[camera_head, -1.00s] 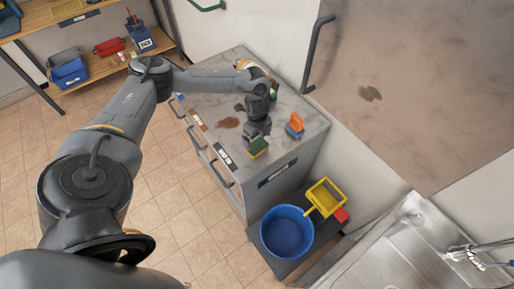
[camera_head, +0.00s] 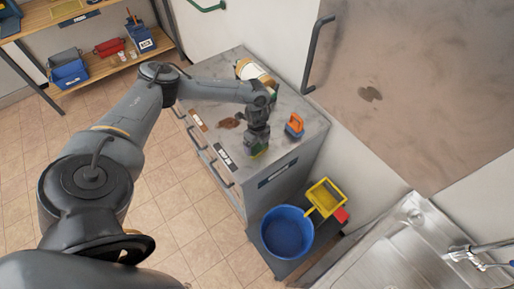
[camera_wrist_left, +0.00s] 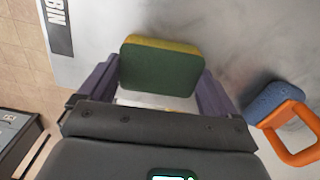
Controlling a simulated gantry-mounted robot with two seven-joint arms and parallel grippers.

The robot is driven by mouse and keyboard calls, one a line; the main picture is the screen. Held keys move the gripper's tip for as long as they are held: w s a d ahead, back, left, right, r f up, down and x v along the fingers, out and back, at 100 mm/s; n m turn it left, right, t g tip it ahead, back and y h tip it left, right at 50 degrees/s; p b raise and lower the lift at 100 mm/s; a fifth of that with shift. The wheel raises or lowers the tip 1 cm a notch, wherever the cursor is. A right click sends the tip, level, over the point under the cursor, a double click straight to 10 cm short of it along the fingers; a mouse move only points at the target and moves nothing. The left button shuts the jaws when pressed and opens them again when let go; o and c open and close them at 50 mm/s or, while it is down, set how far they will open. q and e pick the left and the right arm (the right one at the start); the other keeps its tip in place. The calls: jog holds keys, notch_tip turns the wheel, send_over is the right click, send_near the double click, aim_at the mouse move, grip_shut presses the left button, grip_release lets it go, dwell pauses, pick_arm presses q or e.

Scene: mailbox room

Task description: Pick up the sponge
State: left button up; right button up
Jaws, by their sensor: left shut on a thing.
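The sponge (camera_wrist_left: 160,66) is green with a yellow layer and shows near the middle of the left wrist view, between the two fingers. In the head view only a small green part of the sponge (camera_head: 257,152) shows below my gripper, near the front edge of the cabinet top. My left gripper (camera_head: 258,146) is shut on the sponge, with a finger at each side. It also shows in the left wrist view (camera_wrist_left: 160,82). I cannot tell whether the sponge touches the top. My right gripper is not in view.
A blue brush with an orange handle (camera_head: 295,126) stands right of the gripper on the cabinet top (camera_head: 283,150). A brown stain (camera_head: 229,123) lies to the left. A blue bucket (camera_head: 286,232) and yellow dustpan (camera_head: 326,196) stand below.

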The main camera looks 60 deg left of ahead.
aim_at(257, 146)
pick_arm(q)
notch_tip(257, 146, up, 10)
dwell(0.7)
jog(key=o, duration=0.3)
jog(key=shift+c, duration=1.2)
